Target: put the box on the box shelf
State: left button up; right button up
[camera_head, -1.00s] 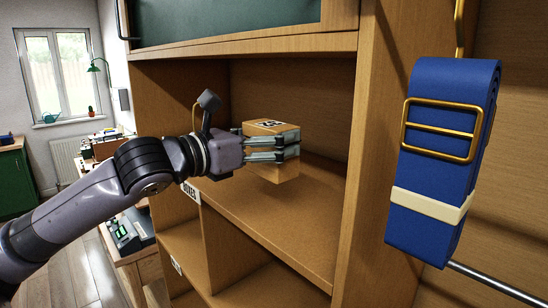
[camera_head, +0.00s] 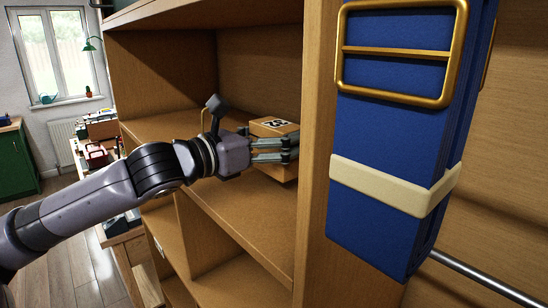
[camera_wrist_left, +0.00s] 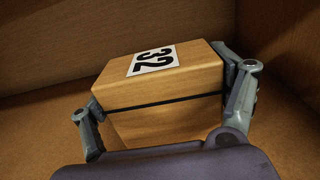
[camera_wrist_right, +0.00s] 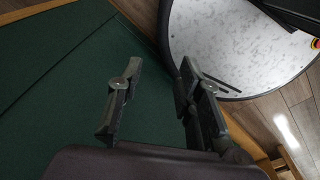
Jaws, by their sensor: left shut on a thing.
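The box (camera_head: 276,126) is a small wooden block with a dark seam and a white label reading 32. My left gripper (camera_head: 274,150) is shut on it, a finger on each side, as the left wrist view of the box (camera_wrist_left: 160,85) also shows. The box is inside the upper open compartment of the wooden shelf (camera_head: 240,205), above or on its board; I cannot tell if it touches. My right gripper (camera_wrist_right: 155,105) shows only in the right wrist view, with its fingers apart and nothing between them.
A blue strap (camera_head: 395,130) with a gold buckle and cream band hangs close on the right, beside the shelf's upright (camera_head: 317,150). A metal rod (camera_head: 485,280) runs below it. A cluttered workbench and green cabinet (camera_head: 14,160) stand at the far left.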

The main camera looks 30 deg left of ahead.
pick_arm(q)
notch_tip(320, 180, down, 3)
jog(key=shift+s+b, duration=0.1)
jog(key=shift+b, duration=0.4)
pick_arm(e)
jog(key=shift+w+a+f, duration=0.1)
jog(key=shift+w+f, duration=0.6)
jog(key=shift+w, duration=0.2)
pick_arm(q)
jog(key=shift+r, duration=0.1)
pick_arm(e)
jog(key=shift+s, duration=0.1)
pick_arm(q)
jog(key=o, duration=1.2)
jog(key=shift+f, duration=0.2)
pick_arm(e)
jog(key=shift+s+f, duration=0.1)
jog(key=shift+s, duration=0.25)
pick_arm(q)
jog(key=shift+o, duration=0.2)
